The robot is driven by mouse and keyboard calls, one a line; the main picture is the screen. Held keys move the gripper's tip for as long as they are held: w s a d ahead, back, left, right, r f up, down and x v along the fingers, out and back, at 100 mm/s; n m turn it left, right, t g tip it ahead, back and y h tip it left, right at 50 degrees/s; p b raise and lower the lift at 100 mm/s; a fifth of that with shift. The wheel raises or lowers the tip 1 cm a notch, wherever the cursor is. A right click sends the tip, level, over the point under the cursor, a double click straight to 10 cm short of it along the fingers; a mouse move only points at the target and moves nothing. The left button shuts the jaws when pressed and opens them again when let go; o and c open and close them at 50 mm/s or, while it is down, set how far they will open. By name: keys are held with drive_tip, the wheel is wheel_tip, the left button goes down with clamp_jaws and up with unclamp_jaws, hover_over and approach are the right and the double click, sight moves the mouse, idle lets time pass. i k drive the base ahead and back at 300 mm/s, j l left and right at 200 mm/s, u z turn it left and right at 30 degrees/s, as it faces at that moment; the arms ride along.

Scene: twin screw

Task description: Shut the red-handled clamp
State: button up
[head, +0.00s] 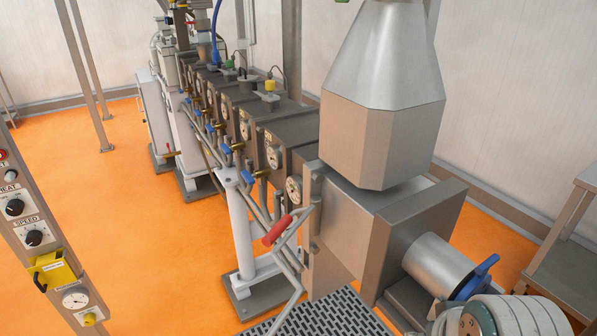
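The red handle (277,230) is near the middle of the head view, on the left side of the machine, below the big steel hopper. It is a red grip on a bent grey metal bar (289,262), tilted, with its right end higher. The bar runs down in front of the machine's end. A vertical hinge-like rod (315,210) stands just right of the handle. I cannot tell from this view how far open the clamp is. My gripper is not in view.
Several blue-handled valves and gauges line the barrel (240,115). A dark grating (320,318) lies below. Orange floor (170,270) is clear at left.

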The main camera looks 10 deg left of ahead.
sight(286, 220)
drive_tip(key=j+u, duration=0.1)
drive_tip(key=u, duration=0.3)
drive_tip(key=j+u, duration=0.15)
drive_tip(key=u, duration=0.2)
drive_tip(key=j+u, duration=0.15)
drive_tip(key=u, duration=0.25)
drive_tip(key=j+u, duration=0.1)
drive_tip(key=u, duration=0.3)
drive_tip(key=i+j+z, duration=0.15)
drive_tip(key=z, duration=0.3)
drive_tip(key=i+j+z, duration=0.1)
drive_tip(key=j+z, duration=0.15)
drive_tip(key=z, duration=0.2)
drive_tip(key=i+j+z, duration=0.1)
drive_tip(key=j+z, duration=0.2)
drive_tip(key=z, duration=0.2)
drive_tip(key=j+z, duration=0.25)
drive_tip(key=z, duration=0.2)
drive_tip(key=k+z, duration=0.25)
drive_tip(key=i+j, duration=0.05)
drive_tip(key=i, duration=0.05)
